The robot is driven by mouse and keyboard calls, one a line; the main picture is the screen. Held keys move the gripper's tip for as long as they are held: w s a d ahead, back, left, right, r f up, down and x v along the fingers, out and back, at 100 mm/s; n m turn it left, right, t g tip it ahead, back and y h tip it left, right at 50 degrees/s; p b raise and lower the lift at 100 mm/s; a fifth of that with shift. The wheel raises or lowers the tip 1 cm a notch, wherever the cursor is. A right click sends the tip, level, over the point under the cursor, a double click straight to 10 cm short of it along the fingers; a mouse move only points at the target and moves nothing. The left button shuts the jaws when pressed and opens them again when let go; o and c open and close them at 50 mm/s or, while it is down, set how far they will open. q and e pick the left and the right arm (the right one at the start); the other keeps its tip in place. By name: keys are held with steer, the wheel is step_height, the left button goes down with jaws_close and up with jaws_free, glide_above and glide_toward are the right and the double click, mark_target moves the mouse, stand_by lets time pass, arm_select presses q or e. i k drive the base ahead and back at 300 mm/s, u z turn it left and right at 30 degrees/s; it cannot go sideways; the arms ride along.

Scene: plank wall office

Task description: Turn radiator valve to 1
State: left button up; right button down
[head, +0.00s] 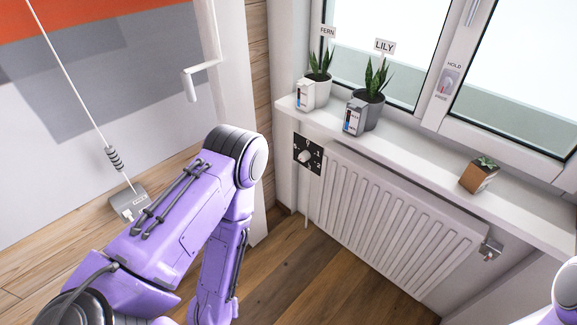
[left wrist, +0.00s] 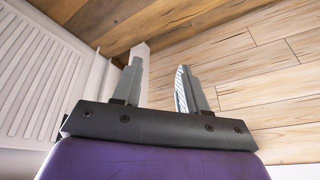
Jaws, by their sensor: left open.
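The radiator valve knob (head: 305,156) is pale and round, on a black square dial plate (head: 315,167) with white digits at the radiator's upper left corner. The digit 1 shows right of the knob; which mark the knob points at is too small to tell. The white ribbed radiator (head: 390,215) hangs under the window sill, and part of it also shows in the left wrist view (left wrist: 40,75). My left gripper (left wrist: 160,72) is open and empty, with wooden planks behind its two fingers. In the head view my left gripper is hidden; the valve is not in the left wrist view.
The sill (head: 430,155) holds the fern pot (head: 317,88), the lily pot (head: 368,108) and a small succulent pot (head: 479,176). A window handle (head: 449,80) sits above. Wooden floor (head: 310,290) lies clear before the radiator.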

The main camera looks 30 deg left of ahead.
mark_target(305, 155)
steer(key=u, duration=0.45)
steer(key=k, duration=0.55)
steer(key=u, duration=0.75)
steer(key=i, duration=0.95)
steer(key=z, duration=1.05)
steer(key=i, duration=0.6)
steer(key=z, duration=0.55)
